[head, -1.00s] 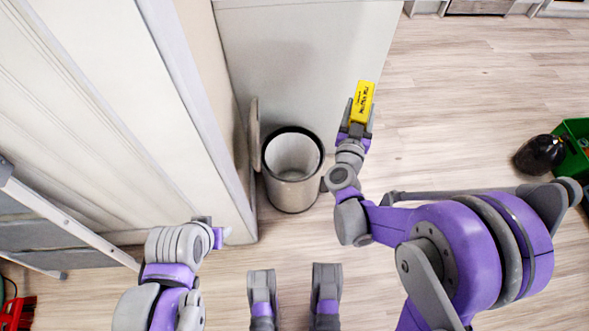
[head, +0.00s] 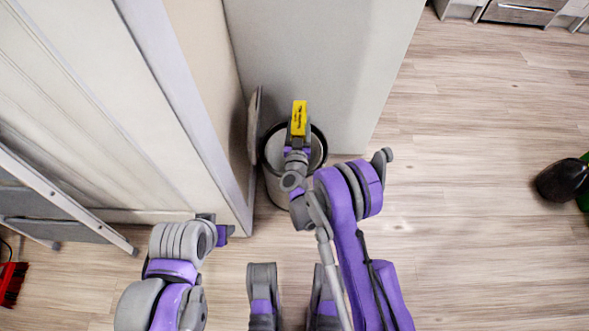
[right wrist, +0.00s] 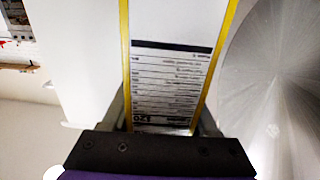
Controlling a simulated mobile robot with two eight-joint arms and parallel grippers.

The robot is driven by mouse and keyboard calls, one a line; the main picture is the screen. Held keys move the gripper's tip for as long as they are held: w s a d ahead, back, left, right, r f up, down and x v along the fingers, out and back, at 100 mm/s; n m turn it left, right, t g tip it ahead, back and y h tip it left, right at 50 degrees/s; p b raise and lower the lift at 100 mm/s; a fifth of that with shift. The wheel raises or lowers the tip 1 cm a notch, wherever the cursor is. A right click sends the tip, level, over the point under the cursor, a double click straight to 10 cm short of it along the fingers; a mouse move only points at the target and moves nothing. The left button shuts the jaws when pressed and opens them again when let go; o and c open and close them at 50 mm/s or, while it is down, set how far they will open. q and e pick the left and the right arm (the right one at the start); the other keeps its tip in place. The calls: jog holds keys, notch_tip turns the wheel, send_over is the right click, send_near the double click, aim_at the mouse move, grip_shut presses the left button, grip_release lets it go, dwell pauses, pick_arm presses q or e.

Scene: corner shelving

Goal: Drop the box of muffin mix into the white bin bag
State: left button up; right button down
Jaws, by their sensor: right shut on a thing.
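The yellow box of muffin mix (head: 299,112) is held in my right gripper (head: 298,136), which is shut on it. In the head view the box and gripper overlap the opening of a grey cylindrical bin (head: 274,188) with a dark rim and pale lining. I cannot tell how high above the bin they are. In the right wrist view, the box's white printed face (right wrist: 170,85) with yellow edges sits between the fingers of the right gripper (right wrist: 163,120). My left gripper (head: 222,231) is at lower left, apart from the bin; its fingers are not clear.
An upright flat lid (head: 254,125) stands at the bin's left. A pale cabinet side (head: 310,60) rises behind, and a tall panel (head: 195,90) stands left. A black object (head: 562,181) lies far right. The wooden floor (head: 470,160) between is clear.

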jog(key=shift+a+f+b, duration=0.1)
jog(key=shift+f+b, duration=1.65)
jog(key=shift+f, duration=1.45)
pick_arm(q)
jog(key=x, duration=0.2)
jog(key=shift+s+f, duration=0.1)
jog(key=shift+f, duration=0.35)
pick_arm(e)
jog(key=shift+c, duration=0.4)
grip_release()
